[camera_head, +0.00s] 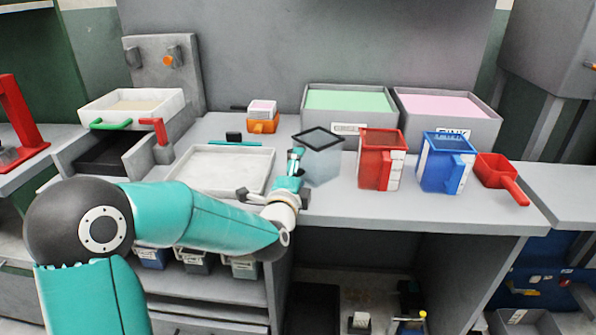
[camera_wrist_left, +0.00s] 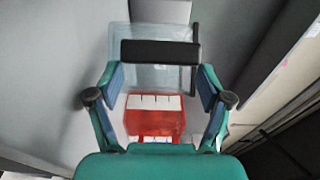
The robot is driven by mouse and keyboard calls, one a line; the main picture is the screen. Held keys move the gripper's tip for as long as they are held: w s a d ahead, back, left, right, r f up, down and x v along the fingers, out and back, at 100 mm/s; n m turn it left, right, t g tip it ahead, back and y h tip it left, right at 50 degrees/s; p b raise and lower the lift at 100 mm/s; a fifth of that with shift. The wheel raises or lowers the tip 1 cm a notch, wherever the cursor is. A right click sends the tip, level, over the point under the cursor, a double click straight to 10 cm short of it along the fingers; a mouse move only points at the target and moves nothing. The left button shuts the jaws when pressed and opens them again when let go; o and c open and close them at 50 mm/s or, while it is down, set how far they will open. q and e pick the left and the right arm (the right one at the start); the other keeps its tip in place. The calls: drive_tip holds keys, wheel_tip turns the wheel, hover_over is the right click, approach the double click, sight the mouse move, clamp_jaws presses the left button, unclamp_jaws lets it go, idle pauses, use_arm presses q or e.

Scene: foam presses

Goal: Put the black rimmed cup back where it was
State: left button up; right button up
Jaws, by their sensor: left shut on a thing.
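The black rimmed cup (camera_head: 322,162) is clear with a square black rim and stands upright at the middle of the bench, left of the red cup. My left gripper (camera_head: 296,172) is at its left side and shut on it. In the left wrist view the fingers of my left gripper (camera_wrist_left: 160,80) are on either side of the black handle of the cup (camera_wrist_left: 150,75). I cannot tell whether its base touches the bench top. My right gripper is not in view.
A red cup (camera_head: 378,165), a blue cup (camera_head: 438,172) and a red scoop (camera_head: 494,170) stand to the right. Bins of green (camera_head: 349,125) and pink (camera_head: 450,131) material are behind. A shallow white tray (camera_head: 186,180) lies left. Bare bench lies in front of the cups.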

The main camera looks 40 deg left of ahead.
use_arm(q)
drive_tip(key=o, duration=0.8)
drive_tip(key=shift+c, duration=0.2)
drive_tip(key=shift+o, duration=0.7)
drive_tip(key=shift+r, duration=0.1)
drive_tip(key=b+v, duration=0.2)
drive_tip(key=v, duration=1)
drive_tip(key=w+d+f+n+g+h, duration=0.1)
drive_tip(key=d+f+n+g+h, duration=0.4)
drive_tip(key=f, duration=0.9)
drive_tip(key=d+f+n+g+h, duration=0.1)
drive_tip(key=d+f+g+h, duration=0.15)
drive_tip(key=d+f, duration=0.75)
drive_tip(key=s+d+f+n+g+h, duration=0.2)
drive_tip(key=s+d+f+n+g, duration=0.1)
drive_tip(key=s+f, duration=0.5)
drive_tip(key=s+d+f+n+g+h, duration=0.2)
drive_tip(key=s+d+f+n+g, duration=0.2)
drive_tip(key=s+f, duration=0.5)
wheel_tip(320, 180, down, 5)
drive_tip(key=shift+f+n+g, duration=0.1)
drive_tip(key=shift+n+g, duration=0.55)
drive_tip(key=shift+n, duration=0.55)
